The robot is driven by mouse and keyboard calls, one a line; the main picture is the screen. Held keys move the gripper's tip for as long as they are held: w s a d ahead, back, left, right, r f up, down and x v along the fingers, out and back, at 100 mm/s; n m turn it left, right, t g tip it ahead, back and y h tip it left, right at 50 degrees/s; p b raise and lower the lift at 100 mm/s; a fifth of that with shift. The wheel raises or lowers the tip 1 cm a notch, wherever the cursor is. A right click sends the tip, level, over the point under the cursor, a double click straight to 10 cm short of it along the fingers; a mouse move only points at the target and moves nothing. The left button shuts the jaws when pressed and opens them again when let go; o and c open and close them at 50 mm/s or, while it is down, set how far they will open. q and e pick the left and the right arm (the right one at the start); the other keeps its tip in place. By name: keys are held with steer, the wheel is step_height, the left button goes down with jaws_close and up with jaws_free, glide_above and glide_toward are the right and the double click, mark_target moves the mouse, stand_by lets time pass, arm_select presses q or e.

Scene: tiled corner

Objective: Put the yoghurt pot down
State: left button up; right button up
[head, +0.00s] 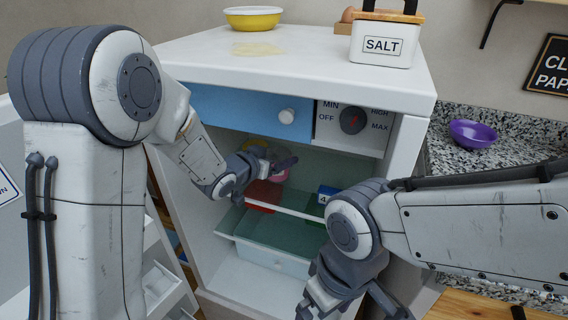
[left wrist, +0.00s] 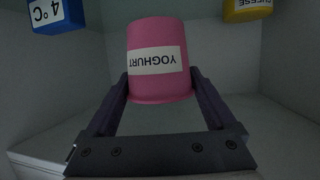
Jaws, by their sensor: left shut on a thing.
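The pink yoghurt pot (left wrist: 158,62) is between the fingers of my left gripper (left wrist: 158,90), which is shut on it. Its white YOGHURT label reads upside down in the left wrist view. In the head view the pot (head: 278,174) shows partly behind my left gripper (head: 282,164), inside the open fridge (head: 205,215). I cannot tell whether the pot touches the shelf. My right gripper (head: 322,300) is low in front of the fridge; its fingers are not clear, so I cannot tell its state.
A blue 4°C block (left wrist: 56,14) and a yellow cheese tub (left wrist: 247,9) are near the pot. A red thing (head: 263,194) lies inside the fridge, above a clear drawer (head: 270,254). A salt box (head: 383,45) and yellow bowl (head: 253,18) stand on top.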

mark_target(278, 150)
arm_select(q)
steer(key=w, duration=0.2)
steer(key=w+d, duration=0.1)
steer(key=shift+w+d, duration=0.1)
steer(key=shift+w, duration=0.25)
steer(key=f, duration=0.2)
steer(key=f+b, duration=0.1)
steer(key=f, duration=0.3)
steer(key=shift+w+d+f, duration=0.1)
steer(key=shift+w+f, duration=0.35)
steer(key=shift+f+b, duration=0.15)
steer(key=shift+b, duration=0.25)
steer(key=o, duration=1.2)
